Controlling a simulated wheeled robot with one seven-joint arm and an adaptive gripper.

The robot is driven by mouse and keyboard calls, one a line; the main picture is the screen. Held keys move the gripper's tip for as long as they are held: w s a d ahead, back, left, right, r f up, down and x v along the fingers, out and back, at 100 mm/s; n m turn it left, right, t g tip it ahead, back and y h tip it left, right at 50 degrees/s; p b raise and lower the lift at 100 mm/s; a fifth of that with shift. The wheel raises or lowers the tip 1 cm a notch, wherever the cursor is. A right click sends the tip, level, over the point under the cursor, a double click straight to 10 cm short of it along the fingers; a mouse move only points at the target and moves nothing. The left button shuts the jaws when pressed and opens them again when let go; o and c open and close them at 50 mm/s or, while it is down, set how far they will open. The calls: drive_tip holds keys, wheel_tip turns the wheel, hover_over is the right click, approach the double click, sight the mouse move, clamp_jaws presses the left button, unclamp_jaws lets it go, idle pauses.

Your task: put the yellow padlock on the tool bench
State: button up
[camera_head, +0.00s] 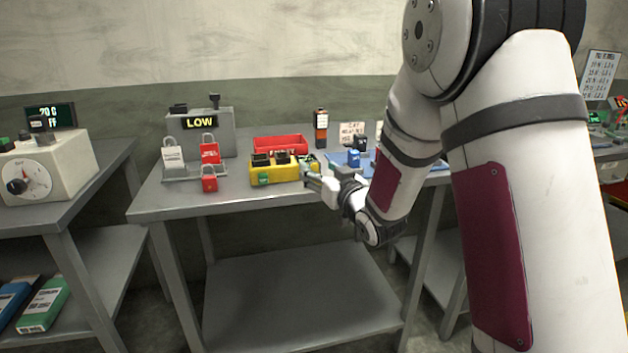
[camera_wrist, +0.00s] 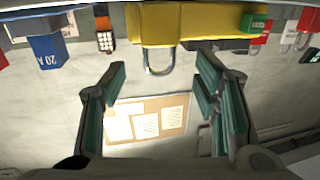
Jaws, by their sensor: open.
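The yellow padlock (camera_wrist: 160,22) is upright at the top of the wrist view, where the picture is upside down. Its grey shackle shows clearly, and its body blends with the yellow box behind it. In the head view its place is at the right end of the yellow box (camera_head: 275,175), partly hidden by my gripper (camera_head: 311,180). My gripper also shows in the wrist view (camera_wrist: 162,75), open and empty, with the shackle ahead between its fingers and apart from them. The grey middle bench (camera_head: 225,203) carries these things. I cannot tell which bench is the tool bench.
A red bin (camera_head: 280,145) stands behind the yellow box. Red padlocks (camera_head: 209,180) and a white one (camera_head: 172,155) are at the left rack. Another bench (camera_head: 75,203) stands left, one at far right.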

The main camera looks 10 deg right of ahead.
sight(314, 162)
drive_tip(key=shift+w+a+f, duration=0.1)
drive_tip(key=shift+w+a, duration=0.1)
drive_tip(key=shift+w, duration=0.8)
drive_tip(key=shift+w+a, duration=0.15)
drive_tip(key=shift+w, duration=0.8)
clamp_jaws()
drive_tip(key=shift+r, duration=0.8)
wheel_tip(314, 162, up, 2)
drive_tip(key=shift+r+p, duration=0.15)
drive_tip(key=shift+p, duration=0.15)
drive_tip(key=s+d, duration=0.2)
drive_tip(key=s, duration=0.5)
drive_tip(key=s+d+r+p, duration=0.1)
drive_tip(key=s+d, duration=0.1)
drive_tip(key=s, duration=0.6)
drive_tip(key=shift+s+d, duration=0.15)
drive_tip(key=shift+d, duration=0.25)
